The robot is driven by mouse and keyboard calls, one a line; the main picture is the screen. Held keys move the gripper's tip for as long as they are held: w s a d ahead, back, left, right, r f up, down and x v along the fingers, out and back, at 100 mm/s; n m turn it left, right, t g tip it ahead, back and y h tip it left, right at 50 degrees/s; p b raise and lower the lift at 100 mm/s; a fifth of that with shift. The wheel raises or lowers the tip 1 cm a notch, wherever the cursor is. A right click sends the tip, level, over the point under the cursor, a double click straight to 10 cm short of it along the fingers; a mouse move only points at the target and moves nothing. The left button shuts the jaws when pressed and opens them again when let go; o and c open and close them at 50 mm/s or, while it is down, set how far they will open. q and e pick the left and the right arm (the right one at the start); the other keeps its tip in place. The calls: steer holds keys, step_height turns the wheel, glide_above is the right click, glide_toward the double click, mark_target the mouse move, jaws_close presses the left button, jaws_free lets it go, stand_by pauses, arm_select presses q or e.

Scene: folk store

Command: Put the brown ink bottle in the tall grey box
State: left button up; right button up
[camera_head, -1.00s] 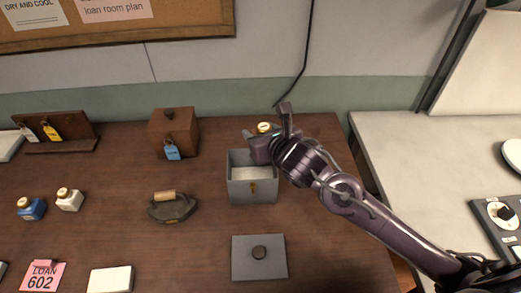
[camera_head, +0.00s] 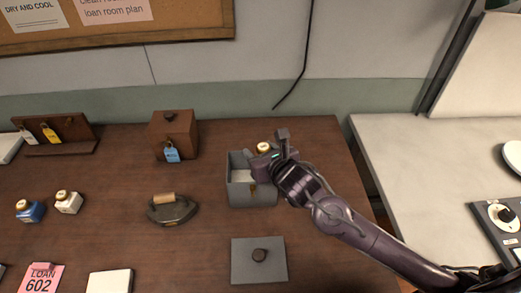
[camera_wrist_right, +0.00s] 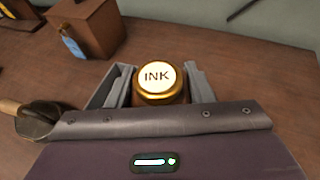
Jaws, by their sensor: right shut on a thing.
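The tall grey box (camera_head: 240,197) stands open on the wooden table, with a small latch on its front wall and a pale inside. My right gripper (camera_head: 269,148) is over the back right part of the box. It is shut on the brown ink bottle (camera_head: 263,146), whose pale cap shows between the fingers. In the right wrist view the bottle (camera_wrist_right: 160,82) looks upright, with a gold-rimmed cap marked INK. Most of its brown body is hidden, and I cannot tell how far its base is from the box. My left gripper is out of view.
A grey lid (camera_head: 245,272) with a dark knob lies in front of the box. A brown wooden box (camera_head: 172,135) with a blue tag and a dark iron-like object (camera_head: 172,210) stand to the left. Blue (camera_head: 30,210) and white (camera_head: 68,202) bottles are further left.

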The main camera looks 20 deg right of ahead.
steer(key=o, duration=1.1)
steer(key=shift+f, duration=0.1)
steer(key=shift+c, duration=0.2)
steer(key=shift+r, duration=0.25)
steer(key=shift+r+p, duration=0.4)
steer(key=shift+p, duration=0.15)
steer(key=b+v, duration=0.1)
steer(key=v, duration=1.1)
steer(key=shift+s+f, duration=0.1)
